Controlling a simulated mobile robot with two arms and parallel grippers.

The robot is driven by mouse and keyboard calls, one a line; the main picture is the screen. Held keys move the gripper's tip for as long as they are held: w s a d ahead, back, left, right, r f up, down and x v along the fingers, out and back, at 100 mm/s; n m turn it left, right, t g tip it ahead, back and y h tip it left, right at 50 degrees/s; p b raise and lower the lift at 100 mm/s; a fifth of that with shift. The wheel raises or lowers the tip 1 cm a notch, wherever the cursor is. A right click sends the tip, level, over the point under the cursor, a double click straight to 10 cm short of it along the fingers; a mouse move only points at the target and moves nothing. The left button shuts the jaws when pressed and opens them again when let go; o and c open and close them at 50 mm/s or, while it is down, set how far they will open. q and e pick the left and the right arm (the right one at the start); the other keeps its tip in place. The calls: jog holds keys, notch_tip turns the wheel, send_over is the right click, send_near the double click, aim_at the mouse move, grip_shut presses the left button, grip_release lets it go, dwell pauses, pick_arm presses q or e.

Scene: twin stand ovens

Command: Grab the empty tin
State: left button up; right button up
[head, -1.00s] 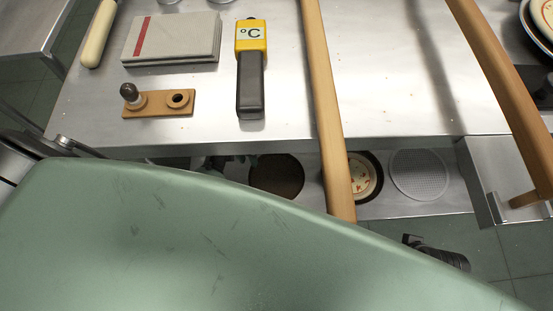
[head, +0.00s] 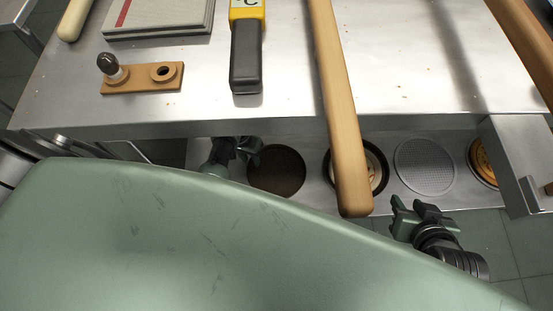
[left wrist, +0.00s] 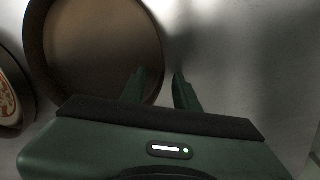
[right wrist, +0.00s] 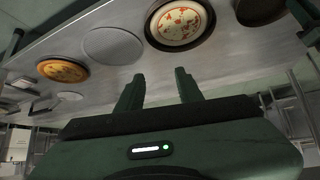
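The empty tin (head: 276,171) is a dark, round, shallow pan on the lower shelf, left of the wooden handle. It fills the upper left of the left wrist view (left wrist: 100,45), with a bare inside. My left gripper (head: 240,148) is at the tin's left edge, partly hidden by my green body. In the left wrist view its fingers (left wrist: 159,75) are apart, with the tin's rim between them; contact cannot be told. My right gripper (head: 418,208) is open and empty in front of the shelf. Its spread fingers show in the right wrist view (right wrist: 158,80).
A tin with a pizza (head: 377,166) sits partly behind a wooden handle (head: 340,110). A perforated disc (head: 425,166) and another pizza (head: 484,160) lie further right. The steel table (head: 280,118) overhangs the shelf; a thermometer (head: 246,55) lies on it. An open drawer (head: 520,170) is at right.

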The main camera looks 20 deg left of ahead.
pick_arm(q)
jog(key=shift+f, duration=0.3)
grip_shut()
dwell(1.4)
